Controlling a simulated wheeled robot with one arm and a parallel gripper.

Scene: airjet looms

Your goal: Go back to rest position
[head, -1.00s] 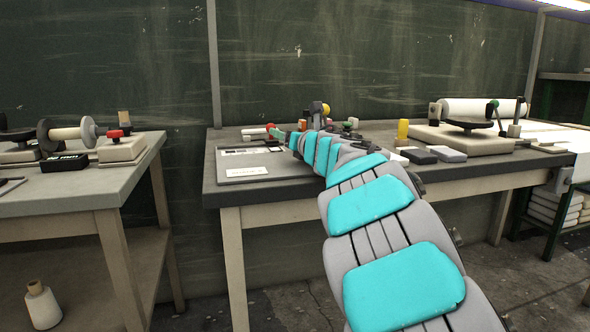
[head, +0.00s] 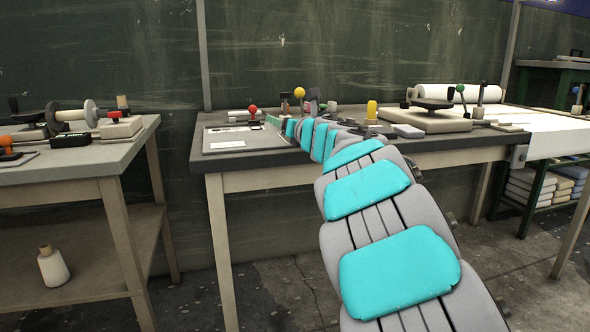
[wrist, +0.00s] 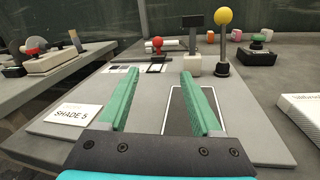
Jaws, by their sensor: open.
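My gripper (wrist: 163,103) is open and empty in the wrist view, with its two green fingers wide apart above a grey board (wrist: 80,115). A white card reading "SHADE 5" (wrist: 73,117) lies on the board left of the fingers.
A gap separates the tables.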

